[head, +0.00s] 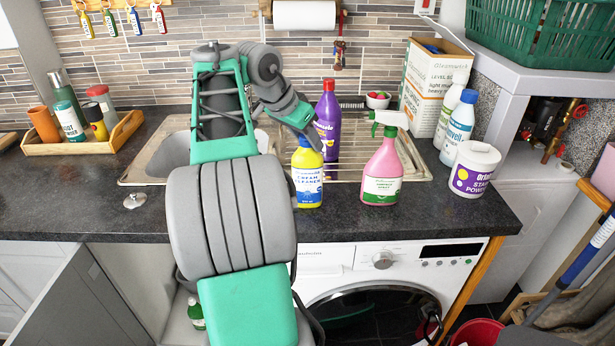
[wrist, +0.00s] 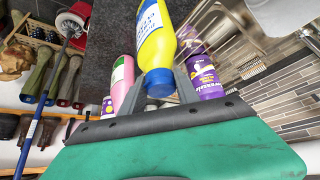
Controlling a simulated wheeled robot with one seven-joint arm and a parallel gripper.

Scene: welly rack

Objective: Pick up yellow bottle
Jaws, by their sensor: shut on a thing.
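The yellow bottle (head: 307,180), with a blue and white label, is upright at the front of the dark worktop in the head view. I cannot tell whether its base touches the worktop. My gripper (head: 305,140) comes down on it from above and is shut on its top, hiding much of the cap. In the wrist view the yellow bottle (wrist: 156,38) shows its blue cap between the two grey fingers of my gripper (wrist: 160,88).
A pink spray bottle (head: 382,172) stands close to the right. A purple bottle (head: 328,115) stands behind. A white tub (head: 474,168) and white bottles are further right. A wooden tray (head: 85,145) of bottles is at left. The worktop's front edge is close.

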